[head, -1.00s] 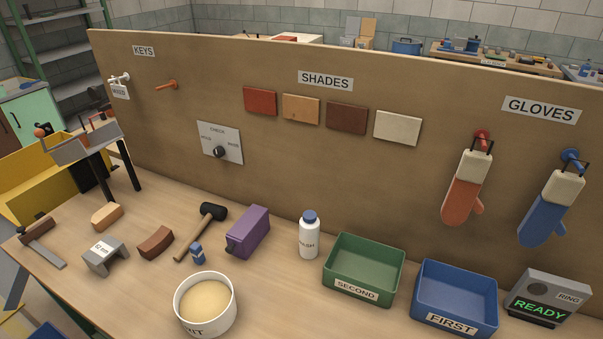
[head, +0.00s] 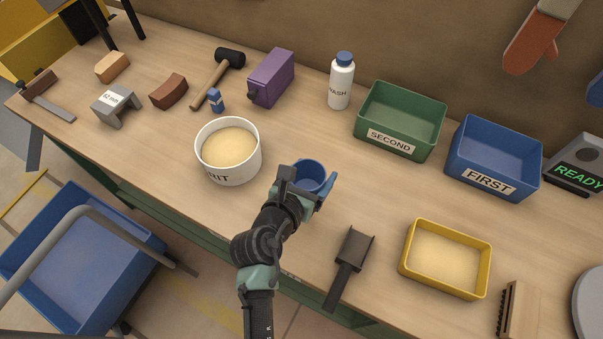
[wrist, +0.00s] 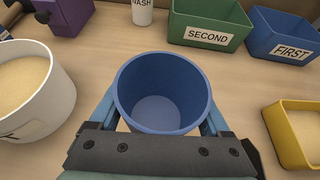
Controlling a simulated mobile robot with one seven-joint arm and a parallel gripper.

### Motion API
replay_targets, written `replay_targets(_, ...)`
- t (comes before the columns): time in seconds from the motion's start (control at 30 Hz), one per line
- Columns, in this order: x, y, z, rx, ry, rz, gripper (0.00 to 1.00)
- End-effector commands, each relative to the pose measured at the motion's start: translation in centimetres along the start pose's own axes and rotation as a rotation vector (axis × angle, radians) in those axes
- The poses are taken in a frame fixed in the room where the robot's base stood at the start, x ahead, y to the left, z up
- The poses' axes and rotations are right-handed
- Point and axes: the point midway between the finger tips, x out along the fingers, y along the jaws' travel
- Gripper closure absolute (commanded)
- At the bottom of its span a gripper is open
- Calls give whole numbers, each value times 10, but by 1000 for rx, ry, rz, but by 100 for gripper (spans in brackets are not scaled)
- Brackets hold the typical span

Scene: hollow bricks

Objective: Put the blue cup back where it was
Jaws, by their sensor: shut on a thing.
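The blue cup (head: 311,175) is held upright in my gripper (head: 313,182) over the front middle of the bench. In the wrist view the cup (wrist: 162,95) looks empty, and the fingers of my gripper (wrist: 162,115) lie along both its sides. I cannot tell whether its base touches the bench. Its lower front is partly hidden by my gripper in the head view.
The grit tub (head: 228,150) stands to the left of the cup. A green SECOND bin (head: 400,152) and a blue FIRST bin (head: 493,183) are behind right. A dark scoop (head: 349,267) and a yellow tray (head: 445,285) lie to the right. Bare bench lies behind the cup.

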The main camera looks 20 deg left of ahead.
Motion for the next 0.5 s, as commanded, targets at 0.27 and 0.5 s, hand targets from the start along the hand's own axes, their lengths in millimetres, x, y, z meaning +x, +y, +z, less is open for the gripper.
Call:
replay_targets(0.27, 16, 1, -34, 1, -1, 0, 88)
replay_targets(0.5, 30, 2, -62, 1, -1, 1, 88)
